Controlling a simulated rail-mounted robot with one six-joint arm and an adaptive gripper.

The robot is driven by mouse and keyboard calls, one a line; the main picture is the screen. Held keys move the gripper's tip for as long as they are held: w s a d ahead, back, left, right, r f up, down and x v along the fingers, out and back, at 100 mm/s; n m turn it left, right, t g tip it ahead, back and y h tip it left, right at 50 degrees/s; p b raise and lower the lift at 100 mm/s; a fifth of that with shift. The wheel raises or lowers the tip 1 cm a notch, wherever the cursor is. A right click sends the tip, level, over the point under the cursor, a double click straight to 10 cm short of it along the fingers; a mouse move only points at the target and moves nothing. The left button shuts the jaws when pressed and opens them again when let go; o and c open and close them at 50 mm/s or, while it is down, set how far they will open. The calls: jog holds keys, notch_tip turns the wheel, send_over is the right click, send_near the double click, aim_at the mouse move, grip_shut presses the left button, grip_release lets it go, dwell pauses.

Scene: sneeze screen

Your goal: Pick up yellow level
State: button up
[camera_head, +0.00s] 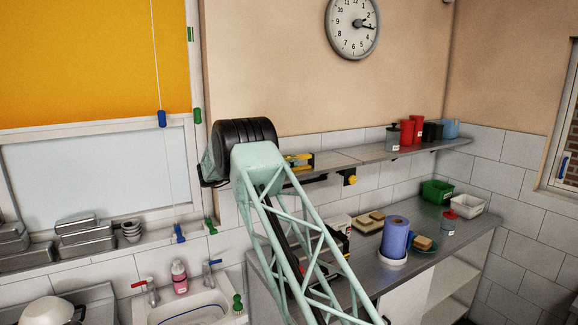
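A yellow and black item (299,162), which looks like the yellow level, lies at the left end of the wall shelf (375,151). Its left part is hidden behind my pale green arm, so I cannot see its full length. My arm rises from the bottom of the picture up to a black rounded joint in front of the wall, just left of this item. My gripper's fingers do not show; they are hidden behind the arm or out of the picture.
The shelf also holds red canisters (407,133) and a grey jar (393,138). A black and yellow object (349,177) is on the wall below. The counter holds a blue paper roll (396,238) and a green bin (437,191). A sink (190,302) is at lower left.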

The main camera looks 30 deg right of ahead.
dwell(0.3)
jog(key=c, duration=1)
jog(key=shift+r, duration=0.2)
jog(key=shift+r+b, duration=0.4)
jog(key=shift+r, duration=1.2)
jog(key=s+a, duration=0.3)
jog(key=s, duration=0.1)
jog(key=s+a+r+b, duration=0.1)
jog(key=s+a, duration=0.2)
jog(key=s, duration=0.1)
jog(key=s+a+b, duration=0.1)
jog(key=s+a, duration=0.3)
jog(key=shift+s+r, duration=0.2)
jog(key=shift+s, duration=0.05)
